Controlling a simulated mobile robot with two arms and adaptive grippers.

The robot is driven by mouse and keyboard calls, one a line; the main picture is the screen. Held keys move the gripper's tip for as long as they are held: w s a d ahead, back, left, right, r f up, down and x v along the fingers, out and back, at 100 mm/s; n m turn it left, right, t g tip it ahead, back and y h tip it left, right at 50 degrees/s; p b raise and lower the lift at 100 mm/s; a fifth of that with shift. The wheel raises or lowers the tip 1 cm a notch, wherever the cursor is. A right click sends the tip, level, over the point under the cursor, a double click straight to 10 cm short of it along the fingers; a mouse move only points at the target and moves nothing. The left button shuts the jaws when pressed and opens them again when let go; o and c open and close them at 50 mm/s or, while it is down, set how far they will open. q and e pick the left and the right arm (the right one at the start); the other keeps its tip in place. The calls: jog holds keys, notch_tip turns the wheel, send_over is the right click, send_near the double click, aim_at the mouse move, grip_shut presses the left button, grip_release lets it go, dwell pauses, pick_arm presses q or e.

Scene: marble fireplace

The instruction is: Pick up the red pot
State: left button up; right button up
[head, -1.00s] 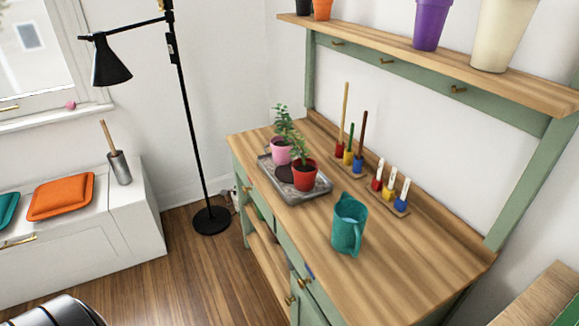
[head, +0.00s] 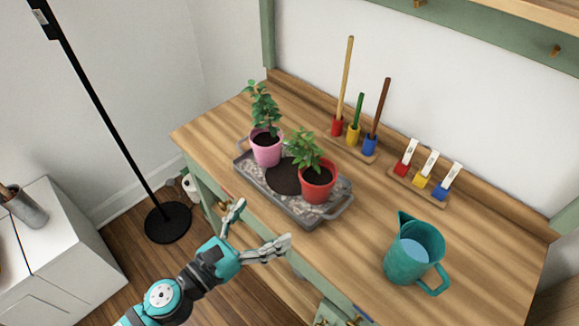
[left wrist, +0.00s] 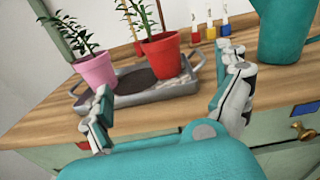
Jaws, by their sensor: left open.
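The red pot (head: 318,183) holds a small green plant and stands upright at the right end of a grey tray (head: 309,217) on the wooden bench. It also shows in the left wrist view (left wrist: 161,57), beyond my fingers. My left gripper (head: 262,226) is open and empty in front of the bench's near edge, short of the tray. In the left wrist view its two fingers (left wrist: 165,95) spread apart, with the tray and red pot beyond the gap. My right gripper is not in view.
A pink pot (head: 267,150) with a plant stands at the tray's left end, beside dark soil (head: 283,178). A teal watering jug (head: 412,257) stands to the right. Tool holders (head: 352,143) are behind. A black lamp pole (head: 97,113) stands left.

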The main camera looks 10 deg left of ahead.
aim_at(306, 184)
pick_arm(q)
jog(key=shift+m, duration=0.3)
jog(key=p+x, duration=0.1)
jog(key=x, duration=0.2)
jog(key=p+x, duration=0.2)
jog(key=x, duration=0.2)
jog(key=r+p+x, duration=0.1)
jog(key=x, duration=0.3)
jog(key=shift+d+r+p, duration=0.1)
jog(key=shift+d+p, duration=0.2)
jog(key=shift+w+d, duration=0.35)
jog(key=x, duration=0.2)
jog(key=f+x, duration=0.1)
jog(key=x, duration=0.2)
jog(key=shift+w+a, duration=0.1)
jog(key=shift+w, duration=0.05)
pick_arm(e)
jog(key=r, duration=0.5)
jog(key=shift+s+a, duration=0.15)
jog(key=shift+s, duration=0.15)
pick_arm(q)
jog(key=c, duration=0.9)
jog(key=shift+r, duration=0.1)
jog(key=c, duration=0.7)
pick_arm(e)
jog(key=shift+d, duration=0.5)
